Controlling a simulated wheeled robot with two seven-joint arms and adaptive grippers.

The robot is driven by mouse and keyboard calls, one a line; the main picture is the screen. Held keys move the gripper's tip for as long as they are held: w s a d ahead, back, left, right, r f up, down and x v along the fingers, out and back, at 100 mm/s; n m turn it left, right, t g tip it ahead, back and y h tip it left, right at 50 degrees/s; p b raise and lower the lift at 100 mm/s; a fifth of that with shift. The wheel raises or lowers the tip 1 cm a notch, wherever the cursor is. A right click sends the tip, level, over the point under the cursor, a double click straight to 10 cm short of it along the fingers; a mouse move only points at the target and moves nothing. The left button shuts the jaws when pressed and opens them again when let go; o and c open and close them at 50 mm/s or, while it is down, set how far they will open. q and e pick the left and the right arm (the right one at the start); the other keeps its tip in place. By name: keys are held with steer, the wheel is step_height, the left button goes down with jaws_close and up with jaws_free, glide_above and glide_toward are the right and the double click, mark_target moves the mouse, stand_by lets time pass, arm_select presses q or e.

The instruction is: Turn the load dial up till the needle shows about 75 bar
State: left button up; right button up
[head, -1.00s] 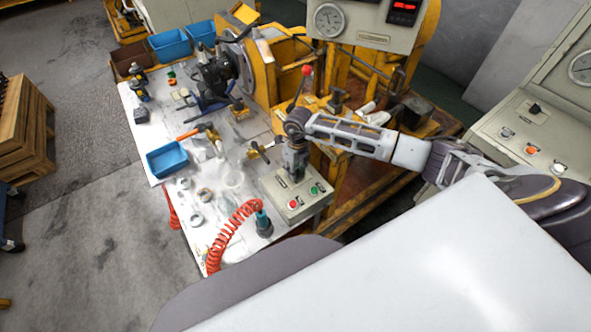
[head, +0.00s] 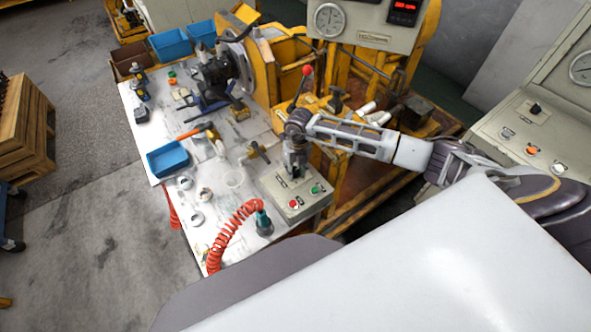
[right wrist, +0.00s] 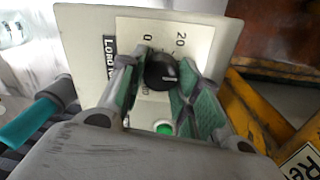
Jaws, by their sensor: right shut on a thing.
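The load dial (right wrist: 162,72) is a black round knob with a white mark, on the pale plate of the control box. In the right wrist view the mark points roughly right; "0" and "20" are printed above the knob. My right gripper (right wrist: 160,78) has its green-padded fingers on both sides of the knob, shut on it. In the head view the right gripper (head: 294,172) reaches down onto the control box (head: 292,204) and hides the dial. The round gauge (head: 328,20) stands on the panel at the top; its needle is too small to read. My left gripper is out of view.
The control box has a red button (head: 294,203) and a green button (head: 315,190) close to the gripper. A coiled red hose (head: 226,228) and a blue tray (head: 167,159) lie on the white table. A red digital display (head: 404,5) is beside the gauge.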

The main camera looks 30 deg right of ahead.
mark_target(297, 170)
steer(key=shift+w, duration=0.1)
steer(key=o, duration=1)
step_height(297, 170, up, 12)
steer(key=shift+d, duration=0.35)
stand_by(0.5)
